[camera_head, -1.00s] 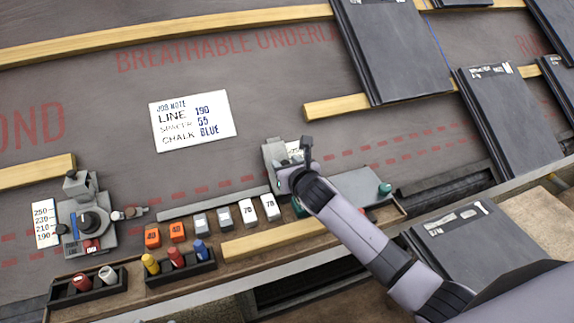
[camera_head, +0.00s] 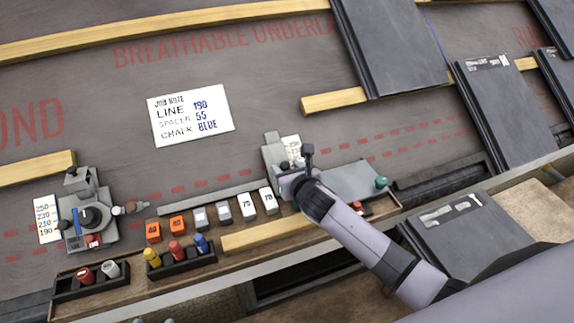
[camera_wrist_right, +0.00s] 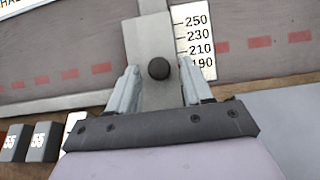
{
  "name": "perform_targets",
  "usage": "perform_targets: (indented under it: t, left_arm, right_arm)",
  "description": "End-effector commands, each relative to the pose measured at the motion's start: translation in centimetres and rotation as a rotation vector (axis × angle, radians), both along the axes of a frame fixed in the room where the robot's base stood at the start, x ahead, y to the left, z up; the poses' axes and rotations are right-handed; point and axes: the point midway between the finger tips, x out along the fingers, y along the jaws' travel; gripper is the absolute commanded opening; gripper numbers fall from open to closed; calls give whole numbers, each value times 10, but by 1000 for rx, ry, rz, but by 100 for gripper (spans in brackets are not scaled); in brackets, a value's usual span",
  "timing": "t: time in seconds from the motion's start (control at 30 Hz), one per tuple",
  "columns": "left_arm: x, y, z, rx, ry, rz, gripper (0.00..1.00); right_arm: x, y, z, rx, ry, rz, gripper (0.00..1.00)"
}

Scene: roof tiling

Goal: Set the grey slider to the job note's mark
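The job note (camera_head: 190,115) lies on the underlay and reads LINE 190, SPACER 55, CHALK BLUE. The grey slider's black round knob (camera_wrist_right: 159,68) shows in the right wrist view on a grey plate (camera_wrist_right: 148,35). A white scale (camera_wrist_right: 195,42) marked 250, 230, 210 and 190 stands beside it. The knob is near the 190 end; its exact reading is hard to tell from this angle. My right gripper (camera_wrist_right: 160,82) is open, one finger on each side of the plate, with the knob between and just ahead of the fingertips. My left gripper is not in view.
A second station (camera_head: 88,215) with a dial and its own scale (camera_head: 46,219) stands at the left. Numbered orange, grey and white blocks (camera_head: 210,217) line the ledge beside chalk bottles in a black tray (camera_head: 182,264). A wooden batten (camera_head: 262,236) lies in front. Dark tiles (camera_head: 392,45) are at the upper right.

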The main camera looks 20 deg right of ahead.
Motion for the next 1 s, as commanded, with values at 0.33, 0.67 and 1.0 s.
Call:
perform_targets:
  t: [0.33,0.67,1.0]
  left_arm:
    - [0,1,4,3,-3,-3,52]
    - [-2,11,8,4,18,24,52]
    - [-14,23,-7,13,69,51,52]
  right_arm:
    - [-1,-1,5,0,-7,0,49]
    - [-39,-2,22,-2,-5,1,49]
    - [-64,-3,30,-1,-5,0,49]
